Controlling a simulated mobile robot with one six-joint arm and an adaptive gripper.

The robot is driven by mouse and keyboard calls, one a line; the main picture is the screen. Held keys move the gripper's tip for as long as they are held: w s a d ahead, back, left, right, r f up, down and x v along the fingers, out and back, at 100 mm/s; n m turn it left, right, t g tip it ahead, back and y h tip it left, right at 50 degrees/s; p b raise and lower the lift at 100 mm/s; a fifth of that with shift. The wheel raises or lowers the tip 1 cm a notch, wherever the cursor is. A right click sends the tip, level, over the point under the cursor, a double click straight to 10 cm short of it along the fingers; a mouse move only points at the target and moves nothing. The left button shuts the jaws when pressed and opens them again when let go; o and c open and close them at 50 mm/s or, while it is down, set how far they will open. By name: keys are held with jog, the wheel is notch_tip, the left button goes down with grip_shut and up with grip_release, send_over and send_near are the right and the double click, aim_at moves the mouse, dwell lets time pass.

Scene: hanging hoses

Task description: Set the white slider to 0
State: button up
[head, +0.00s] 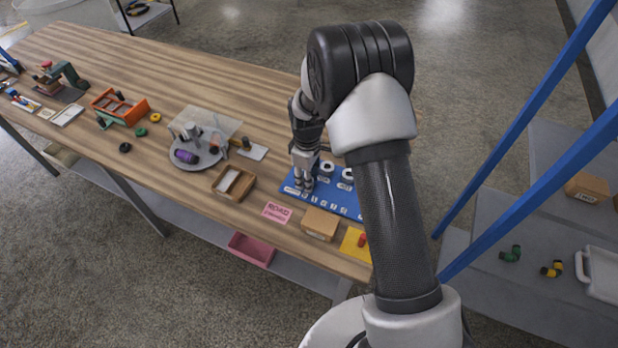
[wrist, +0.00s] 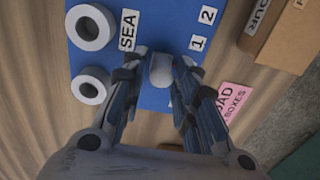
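The blue panel (head: 337,198) lies on the wooden table, with small white labels along its near side. In the wrist view, the blue panel (wrist: 135,20) carries a "SEA" label and the numbers 1 and 2; the 0 label is not readable. The white slider (wrist: 160,70) is a small pale rounded knob near the numbers. My gripper (wrist: 159,62) points down at the panel with its fingertips close against both sides of the knob. In the head view, my gripper (head: 303,185) is at the panel's left part, and its fingers hide the knob.
Two white rings (wrist: 90,27) stand on the panel beside the slider. A pink sign (wrist: 235,102) and a cardboard box (head: 320,223) lie along the table's near edge. A wooden tray (head: 234,183) and a round grey plate (head: 196,153) stand to the left.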

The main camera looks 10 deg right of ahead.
jog(key=shift+o, duration=0.9)
jog(key=shift+d, duration=0.1)
notch_tip(320, 180, up, 12)
jog(key=s+d+r+m+t, duration=0.2)
jog(key=s+r+m, duration=0.3)
jog(key=s+r, duration=0.95)
jog(key=s+r+m+t, duration=0.2)
jog(key=s+r+m, duration=0.2)
jog(key=s, duration=1.1)
jog(key=shift+s+d+m+t, duration=0.3)
jog(key=shift+d+m, duration=0.1)
jog(key=shift+m, duration=0.5)
